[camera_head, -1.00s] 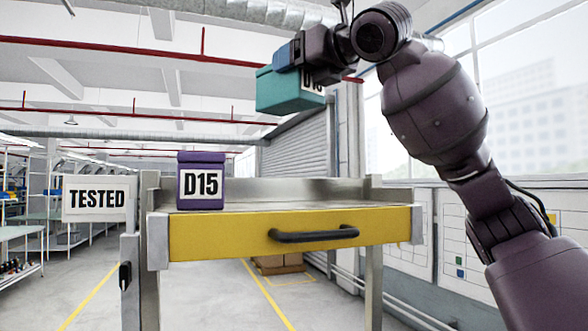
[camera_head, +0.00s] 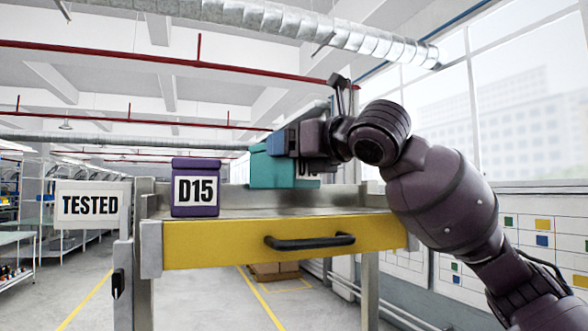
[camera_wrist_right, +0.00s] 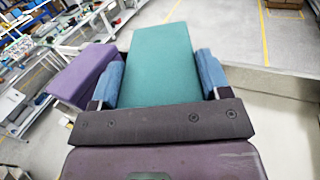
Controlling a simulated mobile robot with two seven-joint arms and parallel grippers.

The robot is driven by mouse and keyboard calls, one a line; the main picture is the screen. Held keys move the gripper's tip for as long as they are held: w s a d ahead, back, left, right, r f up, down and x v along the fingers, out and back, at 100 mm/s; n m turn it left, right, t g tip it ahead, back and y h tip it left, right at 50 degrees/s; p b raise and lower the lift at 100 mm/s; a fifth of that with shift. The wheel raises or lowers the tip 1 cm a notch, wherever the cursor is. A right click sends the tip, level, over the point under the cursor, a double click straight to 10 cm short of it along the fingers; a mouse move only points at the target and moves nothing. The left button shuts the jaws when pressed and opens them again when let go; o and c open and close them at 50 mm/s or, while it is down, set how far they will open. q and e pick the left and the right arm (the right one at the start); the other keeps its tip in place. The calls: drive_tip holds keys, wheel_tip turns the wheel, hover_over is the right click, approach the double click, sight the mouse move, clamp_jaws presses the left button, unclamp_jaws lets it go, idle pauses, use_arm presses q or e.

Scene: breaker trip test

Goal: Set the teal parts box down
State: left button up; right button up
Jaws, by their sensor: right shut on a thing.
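The teal parts box (camera_head: 272,169) is in my right gripper (camera_head: 290,142), just right of the purple D15 box in the head view. Its label is mostly hidden by the gripper. In the right wrist view the teal box (camera_wrist_right: 163,62) sits between the two blue finger pads of my right gripper (camera_wrist_right: 162,80). The box is low over the workbench top (camera_head: 330,201); I cannot tell whether it touches. My left gripper does not show.
A purple box labelled D15 (camera_head: 196,187) stands on the bench's left end; it also shows in the right wrist view (camera_wrist_right: 84,75). A TESTED sign (camera_head: 90,206) is at the left. The yellow drawer front (camera_head: 220,246) has a black handle. The bench's right part looks clear.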

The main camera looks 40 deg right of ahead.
sight(297, 168)
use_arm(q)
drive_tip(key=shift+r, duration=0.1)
use_arm(e)
drive_tip(key=shift+f, duration=1.8)
drive_tip(key=o, duration=1.1)
drive_tip(key=shift+f, duration=0.1)
drive_tip(key=shift+s, duration=0.35)
drive_tip(key=s+b, duration=0.1)
drive_tip(key=s, duration=0.2)
drive_tip(key=s+d+b, duration=0.1)
drive_tip(key=s, duration=0.2)
drive_tip(key=s+b, duration=0.2)
drive_tip(key=s, duration=0.1)
drive_tip(key=shift+s+d, duration=0.2)
drive_tip(key=shift+d, duration=0.1)
drive_tip(key=shift+s, duration=0.6)
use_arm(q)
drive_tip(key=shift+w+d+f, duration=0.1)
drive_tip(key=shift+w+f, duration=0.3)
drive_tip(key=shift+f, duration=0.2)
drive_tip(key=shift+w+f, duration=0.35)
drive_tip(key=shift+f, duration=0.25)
use_arm(e)
drive_tip(key=shift+s+d, duration=0.1)
drive_tip(key=shift+s, duration=0.2)
